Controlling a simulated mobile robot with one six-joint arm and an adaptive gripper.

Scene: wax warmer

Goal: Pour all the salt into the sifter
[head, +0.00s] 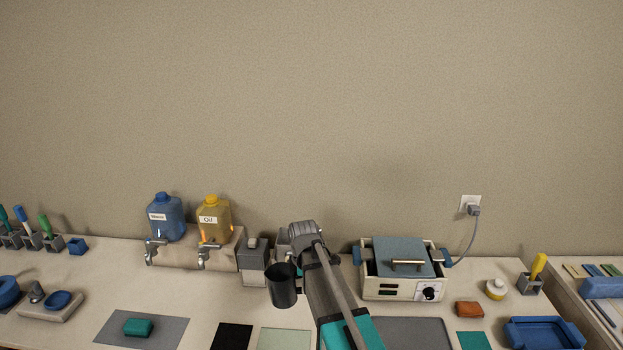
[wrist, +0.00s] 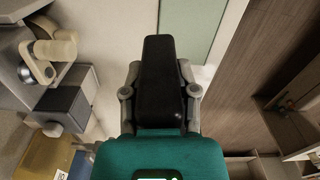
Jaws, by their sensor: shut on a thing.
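In the wrist view my gripper (wrist: 160,88) is shut on a black, narrow thing (wrist: 158,85). The thing sits between the two grey fingers and sticks out past them; I cannot tell what it is or whether it holds salt. In the head view my arm reaches up over the middle of the table, and its fingers are not clear there. I cannot pick out the salt or the sifter for certain in either view.
A grey box (head: 254,266) stands left of my arm, beside the blue jug (head: 165,220) and the yellow oil jug (head: 214,222). The wax warmer (head: 400,284) stands to the right, its lid on. A teal block (head: 138,327) lies on a grey mat (head: 170,338) at front left.

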